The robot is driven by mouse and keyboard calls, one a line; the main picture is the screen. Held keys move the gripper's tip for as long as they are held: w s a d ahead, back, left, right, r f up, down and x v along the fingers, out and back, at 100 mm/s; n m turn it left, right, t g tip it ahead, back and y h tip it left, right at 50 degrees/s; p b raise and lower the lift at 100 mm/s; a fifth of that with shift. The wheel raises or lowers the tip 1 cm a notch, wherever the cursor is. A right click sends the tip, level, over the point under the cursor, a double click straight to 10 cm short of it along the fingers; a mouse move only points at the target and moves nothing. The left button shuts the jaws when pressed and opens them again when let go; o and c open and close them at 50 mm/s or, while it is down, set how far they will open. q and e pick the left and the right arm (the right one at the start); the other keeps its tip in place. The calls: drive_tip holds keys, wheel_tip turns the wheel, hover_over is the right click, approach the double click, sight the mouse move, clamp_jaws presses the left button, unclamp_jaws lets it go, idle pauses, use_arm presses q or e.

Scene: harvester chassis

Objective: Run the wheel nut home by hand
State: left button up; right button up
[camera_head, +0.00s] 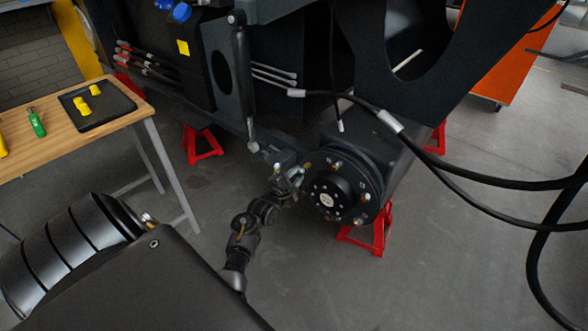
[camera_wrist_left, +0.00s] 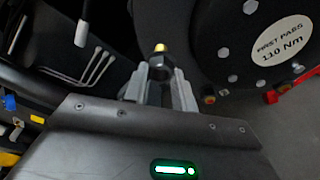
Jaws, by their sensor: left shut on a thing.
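The wheel hub (camera_head: 333,190) is a dark round flange with studs around its rim. It also fills the upper right of the left wrist view (camera_wrist_left: 235,45), where a label reads "FIRST PASS 110 Nm". My left gripper (camera_head: 297,181) is at the hub's left edge. In the left wrist view my left gripper (camera_wrist_left: 160,88) is shut on a dark hex wheel nut (camera_wrist_left: 160,66). A gold-coloured tip (camera_wrist_left: 160,47) shows just beyond the nut. How far the nut sits along a stud cannot be told. My right gripper is not in view.
A wooden table (camera_head: 60,150) at left carries a black tray (camera_head: 112,108) with yellow pieces and a green-handled tool (camera_head: 37,123). Red stands (camera_head: 202,143) support the chassis. Black hoses (camera_head: 470,185) hang at right.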

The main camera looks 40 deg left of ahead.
sight(301, 172)
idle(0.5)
use_arm(q)
drive_tip(key=shift+w, duration=1)
drive_tip(key=shift+w, duration=0.6)
drive_tip(key=shift+s, duration=0.1)
drive_tip(key=shift+s+f, duration=0.1)
idle(0.4)
drive_tip(key=shift+p, duration=0.35)
